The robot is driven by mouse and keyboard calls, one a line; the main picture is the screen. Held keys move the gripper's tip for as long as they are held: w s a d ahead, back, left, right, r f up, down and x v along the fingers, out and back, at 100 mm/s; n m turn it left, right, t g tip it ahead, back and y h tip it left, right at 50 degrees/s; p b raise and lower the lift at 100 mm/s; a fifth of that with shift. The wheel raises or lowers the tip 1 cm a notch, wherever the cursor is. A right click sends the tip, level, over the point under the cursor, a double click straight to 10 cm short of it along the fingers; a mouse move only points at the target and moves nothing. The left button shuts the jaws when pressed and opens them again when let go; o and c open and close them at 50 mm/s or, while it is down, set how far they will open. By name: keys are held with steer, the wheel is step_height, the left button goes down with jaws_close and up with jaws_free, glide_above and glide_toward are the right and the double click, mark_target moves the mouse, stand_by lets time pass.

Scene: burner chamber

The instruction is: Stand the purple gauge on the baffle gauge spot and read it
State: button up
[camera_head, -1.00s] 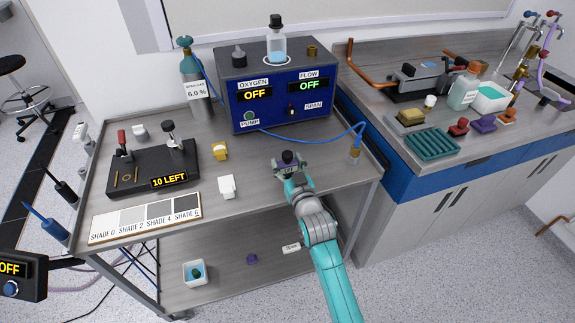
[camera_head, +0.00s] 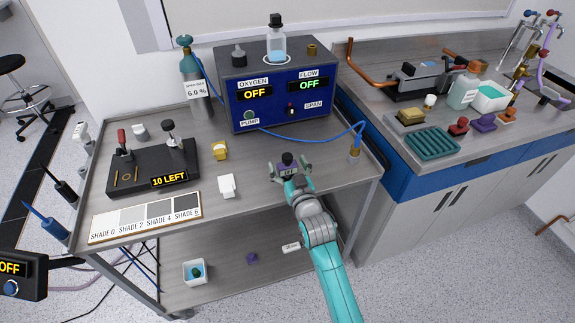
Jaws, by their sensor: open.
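My gripper (camera_head: 291,164) is open over the right part of the cart's top, its fingers spread apart. A small dark-topped, purplish piece (camera_head: 287,158) stands between or just beyond the fingers. It looks upright; I cannot tell whether it is the purple gauge or whether it touches the fingers. No reading on it is legible. Another small purple piece (camera_head: 252,258) lies on the lower shelf, left of a small white label (camera_head: 291,247). A purple block (camera_head: 484,122) sits on the right bench. I cannot make out a marked baffle gauge spot.
A blue oxygen and flow box (camera_head: 280,100) reads OFF twice at the cart's back. A blue tube ends at a brass fitting (camera_head: 355,150) right of my gripper. Yellow (camera_head: 220,150) and white (camera_head: 227,186) pieces stand left. A shade card (camera_head: 145,218) lies at the front-left edge.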

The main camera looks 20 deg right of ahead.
steer(key=s, duration=1.1)
steer(key=shift+s, duration=0.4)
steer(key=s+f+g, duration=0.1)
steer(key=s+f, duration=0.2)
steer(key=s, duration=1.3)
steer(key=s+f+g, duration=0.1)
steer(key=s+f, duration=0.3)
steer(key=s, duration=1.2)
steer(key=s+r+g, duration=0.1)
steer(key=s+r, duration=0.3)
steer(key=s, duration=0.5)
steer(key=shift+o, duration=0.5)
steer(key=shift+s+r, duration=0.3)
steer(key=shift+s, duration=0.05)
